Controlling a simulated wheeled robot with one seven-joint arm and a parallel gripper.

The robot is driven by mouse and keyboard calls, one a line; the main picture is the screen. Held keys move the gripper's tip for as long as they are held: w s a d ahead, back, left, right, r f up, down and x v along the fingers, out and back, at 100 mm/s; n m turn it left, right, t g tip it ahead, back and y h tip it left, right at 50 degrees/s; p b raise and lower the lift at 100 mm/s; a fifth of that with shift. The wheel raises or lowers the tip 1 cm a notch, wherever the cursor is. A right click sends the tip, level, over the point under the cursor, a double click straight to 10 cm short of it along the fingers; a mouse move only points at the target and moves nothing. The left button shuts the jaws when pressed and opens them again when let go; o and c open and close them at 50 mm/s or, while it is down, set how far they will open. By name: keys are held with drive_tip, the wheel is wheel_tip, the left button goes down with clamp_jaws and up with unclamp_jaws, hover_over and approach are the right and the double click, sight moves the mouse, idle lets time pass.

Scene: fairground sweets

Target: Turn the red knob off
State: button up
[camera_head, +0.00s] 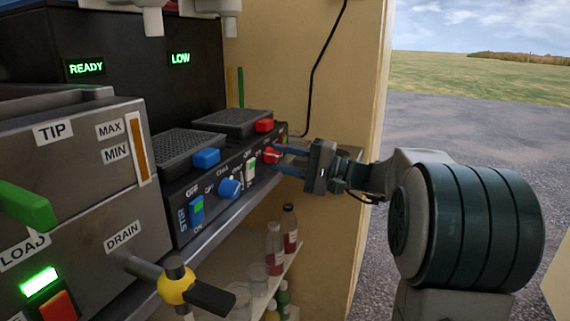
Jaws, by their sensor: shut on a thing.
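The red knob (271,155) sits on the front of a dark control panel (236,171), toward its right end. My gripper (281,160) reaches in from the right, its blue-grey fingers shut on the red knob. The fingers cover part of the knob and the panel around it, so I cannot read which way the knob points.
A blue knob (229,188) and a blue switch (197,211) are on the same panel. Red (264,125) and blue (206,158) blocks sit above it. A yellow drain valve (176,286) juts out lower left. Bottles (274,249) stand on a shelf below. Open ground lies at right.

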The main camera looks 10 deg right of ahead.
idle(0.3)
drive_tip(key=o, duration=1)
drive_tip(key=p+v, duration=0.3)
drive_tip(key=v, duration=1.1)
